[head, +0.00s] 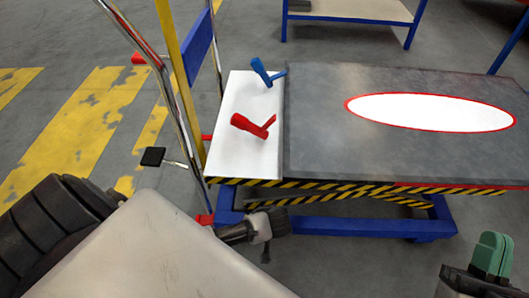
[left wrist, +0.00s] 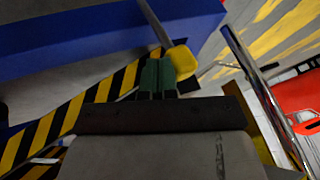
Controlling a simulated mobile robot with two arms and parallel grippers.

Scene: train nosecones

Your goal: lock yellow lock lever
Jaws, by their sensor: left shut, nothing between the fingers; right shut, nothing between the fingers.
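In the left wrist view, a yellow lever end (left wrist: 182,60) on a grey rod sits right beside the green fingertips of my left gripper (left wrist: 157,66). Those fingers are shut and empty; I cannot tell whether they touch the yellow part. I cannot make out the yellow lever in the head view, where the left gripper's fingers are also hidden. My right gripper (head: 491,255), with green fingers, is shut and empty at the lower right, apart from the table.
A lift table (head: 330,150) with hazard-striped edges and a blue frame stands ahead. A white oval with a red rim (head: 430,111) lies on the grey top. Chrome rails rise at its left.

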